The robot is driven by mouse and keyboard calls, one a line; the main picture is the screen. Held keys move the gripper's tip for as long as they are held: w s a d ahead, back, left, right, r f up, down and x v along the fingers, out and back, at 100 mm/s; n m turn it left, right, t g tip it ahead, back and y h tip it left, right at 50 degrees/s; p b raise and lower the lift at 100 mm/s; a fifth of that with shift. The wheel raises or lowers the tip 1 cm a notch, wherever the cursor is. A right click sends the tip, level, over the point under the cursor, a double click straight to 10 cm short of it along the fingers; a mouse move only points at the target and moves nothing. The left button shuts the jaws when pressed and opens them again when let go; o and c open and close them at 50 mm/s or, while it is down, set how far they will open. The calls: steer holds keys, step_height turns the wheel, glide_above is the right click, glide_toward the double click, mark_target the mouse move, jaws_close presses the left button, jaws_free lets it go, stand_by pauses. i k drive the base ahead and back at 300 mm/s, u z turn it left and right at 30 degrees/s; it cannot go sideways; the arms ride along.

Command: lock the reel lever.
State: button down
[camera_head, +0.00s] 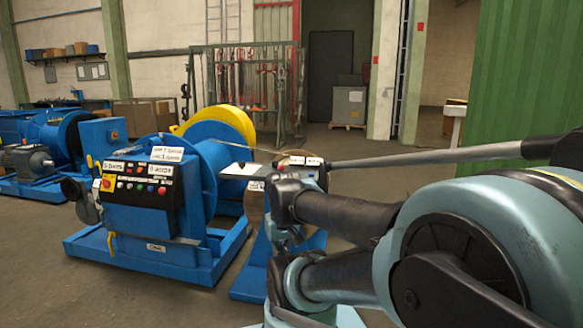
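A blue machine with a reel drum (215,165) and a yellow disc (220,122) stands left of centre. Its dark control panel (140,187) has several buttons and white labels. I cannot tell whether this handle is the reel lever. No other part is clearly marked as the lever. My teal and dark grey arm fills the lower right and hides part of the area right of the drum. I cannot make out my gripper's fingers.
A long grey rod (430,155) crosses above my arm; what it belongs to is unclear. Another blue machine (50,145) stands at the far left. A barred rack (255,90) stands behind. A green corrugated wall (530,80) is at the right. Bare floor (30,285) shows at lower left.

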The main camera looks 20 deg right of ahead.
mark_target(275, 164)
steer(key=z, duration=0.35)
steer(key=i, duration=1)
